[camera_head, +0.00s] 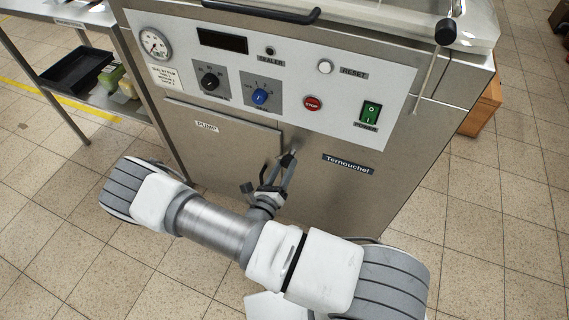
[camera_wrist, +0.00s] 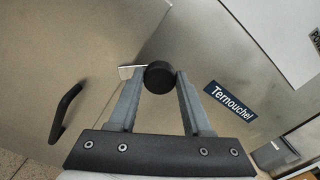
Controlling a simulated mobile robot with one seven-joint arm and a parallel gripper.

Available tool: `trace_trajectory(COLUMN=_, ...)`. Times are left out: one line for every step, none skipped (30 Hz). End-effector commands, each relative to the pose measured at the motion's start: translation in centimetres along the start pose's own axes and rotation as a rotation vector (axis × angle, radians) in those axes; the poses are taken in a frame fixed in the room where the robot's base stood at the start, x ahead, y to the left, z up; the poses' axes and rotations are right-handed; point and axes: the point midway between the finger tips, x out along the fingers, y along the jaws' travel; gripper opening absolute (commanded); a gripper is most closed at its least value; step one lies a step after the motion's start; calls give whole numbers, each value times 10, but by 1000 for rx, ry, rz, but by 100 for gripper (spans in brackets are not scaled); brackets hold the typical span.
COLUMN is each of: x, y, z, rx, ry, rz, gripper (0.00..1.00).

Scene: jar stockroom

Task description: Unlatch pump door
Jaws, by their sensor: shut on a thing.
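The pump door (camera_head: 220,143) is a steel panel labelled PUMP, low on the front of the machine. It looks closed, and it fills the left of the wrist view (camera_wrist: 70,50). The latch's round black knob (camera_wrist: 159,77) sits by the door's right edge, with a small bright metal tab (camera_wrist: 126,71) to its left. My gripper (camera_head: 288,160) reaches the latch at that edge. In the wrist view its two grey fingers are shut on the knob, one on each side. A black door handle (camera_wrist: 66,113) is left of the gripper, apart from it.
Above the door is a control panel with a gauge (camera_head: 154,43), a blue dial (camera_head: 260,97), a red stop button (camera_head: 312,103) and a green power switch (camera_head: 370,112). A steel shelf with a black tray (camera_head: 75,68) stands left. Tiled floor is open in front.

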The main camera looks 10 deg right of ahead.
Motion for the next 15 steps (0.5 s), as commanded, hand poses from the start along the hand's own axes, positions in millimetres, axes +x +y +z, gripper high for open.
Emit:
trace_trajectory(x=0, y=-1, z=2, rx=-44, ry=-1, rz=0, gripper=0)
trace_trajectory(x=0, y=-1, z=2, rx=-72, ry=-1, rz=0, gripper=0)
trace_trajectory(x=0, y=-1, z=1, rx=-111, ry=0, rz=0, gripper=0)
trace_trajectory(x=0, y=-1, z=1, rx=-139, ry=0, rz=0, gripper=0)
trace_trajectory(x=0, y=0, z=1, rx=-168, ry=0, rz=1, gripper=0)
trace_trajectory(x=0, y=0, z=1, rx=-206, ry=0, rz=1, gripper=0)
trace_trajectory(x=0, y=0, z=1, rx=-234, ry=0, rz=1, gripper=0)
trace_trajectory(x=0, y=0, z=1, rx=-262, ry=0, rz=0, gripper=0)
trace_trajectory(x=0, y=0, z=1, rx=-301, ry=0, rz=0, gripper=0)
trace_trajectory(x=0, y=0, z=1, rx=-329, ry=0, rz=0, gripper=0)
trace_trajectory(x=0, y=0, z=1, rx=-357, ry=-1, rz=0, gripper=0)
trace_trajectory(x=0, y=0, z=1, rx=-395, ry=0, rz=0, gripper=0)
trace_trajectory(x=0, y=0, z=0, rx=-423, ry=0, rz=0, gripper=0)
trace_trajectory(x=0, y=0, z=0, rx=-450, ry=0, rz=0, gripper=0)
trace_trajectory(x=0, y=0, z=0, rx=-486, ry=0, rz=0, gripper=0)
